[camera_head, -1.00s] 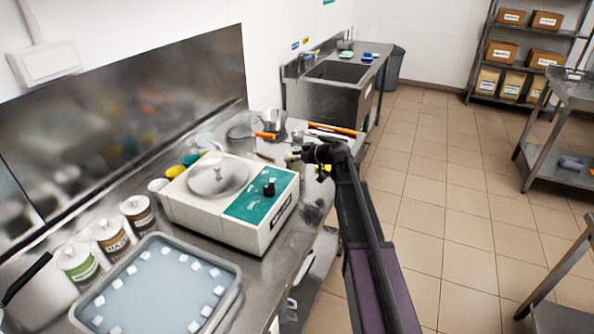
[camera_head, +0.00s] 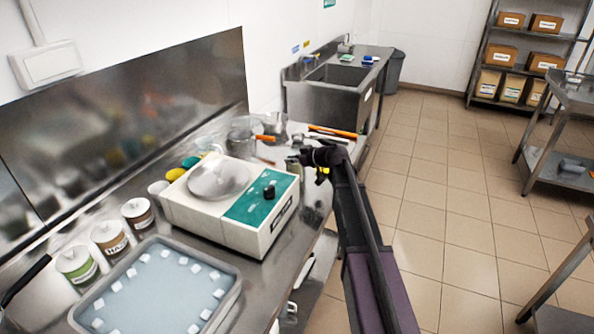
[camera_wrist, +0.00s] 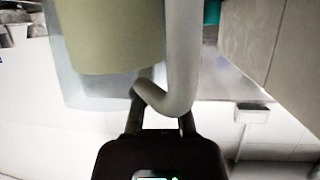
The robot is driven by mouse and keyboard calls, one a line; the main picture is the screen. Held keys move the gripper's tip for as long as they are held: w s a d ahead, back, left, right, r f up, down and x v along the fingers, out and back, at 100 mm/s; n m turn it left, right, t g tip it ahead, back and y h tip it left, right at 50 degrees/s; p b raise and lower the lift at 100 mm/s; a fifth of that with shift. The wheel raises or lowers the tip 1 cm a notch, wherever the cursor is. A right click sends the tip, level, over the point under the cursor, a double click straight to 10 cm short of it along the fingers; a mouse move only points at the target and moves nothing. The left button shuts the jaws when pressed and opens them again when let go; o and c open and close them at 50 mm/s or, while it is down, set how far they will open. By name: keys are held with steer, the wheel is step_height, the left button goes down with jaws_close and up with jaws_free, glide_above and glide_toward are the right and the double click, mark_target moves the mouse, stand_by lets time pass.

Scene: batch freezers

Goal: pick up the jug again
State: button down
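The jug (camera_wrist: 112,35) fills the upper left of the wrist view, very close, with clear walls and pale green contents or a green side. Its grey curved handle (camera_wrist: 182,55) hangs down in the middle. My gripper (camera_wrist: 161,118) has its two dark fingers apart, one on each side of the handle's lower bend; firm contact is not visible. In the head view my gripper (camera_head: 305,160) is low over the counter, right of the white machine. The jug is small and mostly unclear there.
The white machine (camera_head: 190,215) with a round lid and green panel stands left of my gripper. A grey tray (camera_head: 236,296) with white cubes is in front. Orange-handled tools (camera_head: 333,131) and a metal pot (camera_head: 275,124) lie behind. The tiled floor (camera_head: 440,200) at right is clear.

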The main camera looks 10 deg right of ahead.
steer(key=shift+r, duration=0.15)
stand_by(0.3)
steer(key=s+d+r+p, duration=0.2)
steer(key=s+d, duration=0.2)
steer(key=s, duration=0.2)
steer(key=s+d+r+p, duration=0.2)
steer(key=s+d+p, duration=0.1)
steer(key=s, duration=0.4)
steer(key=shift+s+d+r, duration=0.2)
steer(key=shift+d+r, duration=0.15)
steer(key=shift+d, duration=0.5)
steer(key=shift+r, duration=0.1)
